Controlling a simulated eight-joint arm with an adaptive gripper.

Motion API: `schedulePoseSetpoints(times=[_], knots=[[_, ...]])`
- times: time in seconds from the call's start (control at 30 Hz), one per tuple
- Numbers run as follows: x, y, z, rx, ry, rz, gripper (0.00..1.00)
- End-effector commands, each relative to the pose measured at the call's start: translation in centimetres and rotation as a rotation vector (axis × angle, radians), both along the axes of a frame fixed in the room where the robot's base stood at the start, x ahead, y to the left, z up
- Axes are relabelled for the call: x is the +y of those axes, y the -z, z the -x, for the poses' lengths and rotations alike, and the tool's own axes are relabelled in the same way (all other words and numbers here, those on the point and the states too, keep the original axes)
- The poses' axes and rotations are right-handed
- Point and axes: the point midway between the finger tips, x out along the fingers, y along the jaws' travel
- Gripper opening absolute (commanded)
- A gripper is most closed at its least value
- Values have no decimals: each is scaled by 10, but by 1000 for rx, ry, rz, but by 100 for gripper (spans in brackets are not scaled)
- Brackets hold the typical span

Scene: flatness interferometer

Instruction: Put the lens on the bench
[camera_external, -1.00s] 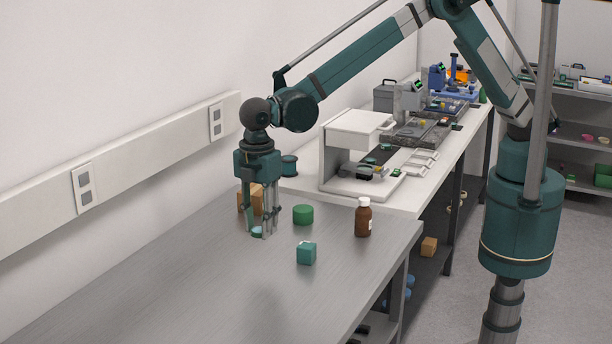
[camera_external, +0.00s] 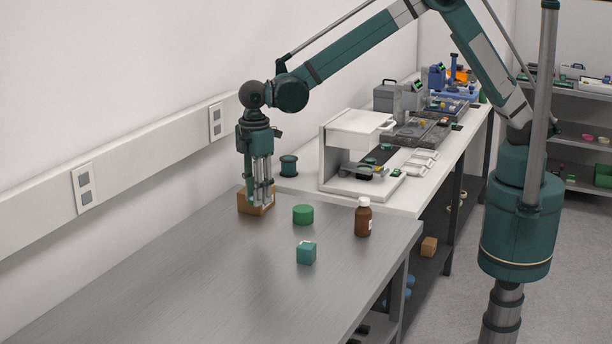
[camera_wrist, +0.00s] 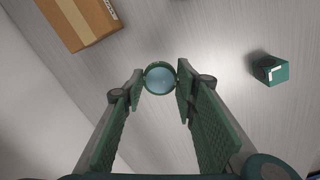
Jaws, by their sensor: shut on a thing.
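The lens (camera_wrist: 160,78) is a small round pale-blue disc with a green rim, seen between my fingertips in the wrist view. My gripper (camera_wrist: 159,82) is shut on it, one finger at each side of the rim. In the external view my gripper (camera_external: 261,204) points down in front of the cardboard box; the lens is hard to make out there. Below is the grey bench top (camera_external: 190,280). I cannot tell exactly how far the lens is above it.
A cardboard box (camera_external: 245,209) stands close behind my fingers. To the right are a green cylinder (camera_external: 303,214), a teal cube (camera_external: 306,253) and a brown bottle (camera_external: 363,218). A white instrument (camera_external: 345,142) and a spool (camera_external: 288,166) stand beyond. The bench's near left is clear.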

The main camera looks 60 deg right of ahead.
Motion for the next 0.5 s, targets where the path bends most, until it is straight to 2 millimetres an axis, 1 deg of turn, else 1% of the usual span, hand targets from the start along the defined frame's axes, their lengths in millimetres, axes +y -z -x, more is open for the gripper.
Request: schedulePoseSetpoints(times=[0.03,0.17,0.2,0.27,0.3,0.5], knots=[[-17,2,-8,0,31,0,17],[-56,3,-24,0,107,0,17],[-69,3,-29,0,130,0,17],[-87,4,-36,0,165,0,17],[-99,5,-40,0,189,0,17],[-160,7,-57,0,303,0,17]])
